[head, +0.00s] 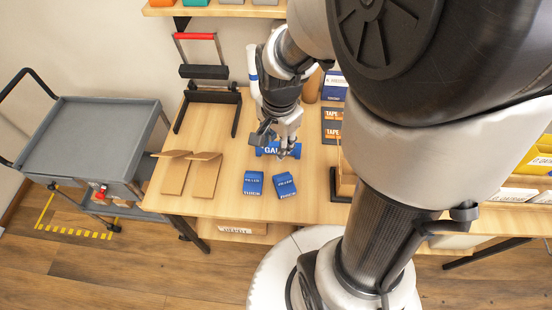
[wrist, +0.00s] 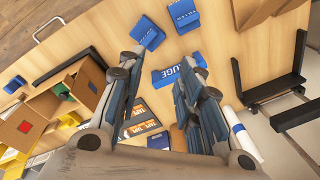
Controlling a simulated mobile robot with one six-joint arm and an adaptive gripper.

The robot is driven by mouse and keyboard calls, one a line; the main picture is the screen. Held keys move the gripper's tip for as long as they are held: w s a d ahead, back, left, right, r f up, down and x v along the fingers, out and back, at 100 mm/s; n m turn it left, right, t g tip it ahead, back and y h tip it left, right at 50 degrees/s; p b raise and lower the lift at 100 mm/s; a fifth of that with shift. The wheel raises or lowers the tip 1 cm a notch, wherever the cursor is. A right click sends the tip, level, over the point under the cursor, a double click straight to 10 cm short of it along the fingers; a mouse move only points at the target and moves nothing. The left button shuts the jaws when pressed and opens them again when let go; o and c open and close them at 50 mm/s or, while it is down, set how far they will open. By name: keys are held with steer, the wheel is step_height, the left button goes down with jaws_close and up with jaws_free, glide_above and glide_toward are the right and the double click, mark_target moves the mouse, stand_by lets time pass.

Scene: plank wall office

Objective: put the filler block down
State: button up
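Two blue blocks whose labels seem to read FILLER lie on the wooden table, the left one (head: 253,183) and the right one (head: 284,185), side by side and apart. In the wrist view they are at the top, one (wrist: 146,32) near the left finger and one (wrist: 183,15) farther right. A blue GAUGE block (head: 265,151) lies behind them; it also shows in the wrist view (wrist: 180,72). My gripper (head: 288,151) is above the table by the gauge block. In the wrist view its fingers (wrist: 162,64) are wide apart with nothing held between them.
A black frame (head: 208,98) stands behind. TAPE boxes (head: 332,124) and a wooden organiser (head: 346,180) are to the right. A grey cart (head: 90,140) stands left of the table. Table around the filler blocks is bare.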

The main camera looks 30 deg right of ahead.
steer(key=s+a+r+n+t, duration=0.1)
steer(key=s+a+r+n, duration=0.2)
steer(key=s+r+n, duration=0.3)
steer(key=s+a+r+n+t, duration=0.2)
steer(key=s+a+r+n, duration=0.2)
steer(key=s+r+n, duration=0.2)
steer(key=r+n, duration=0.1)
steer(key=n, duration=0.1)
steer(key=shift+s+a+r+n, duration=0.2)
steer(key=shift+a+r+n, duration=0.05)
steer(key=shift+r+n, duration=0.05)
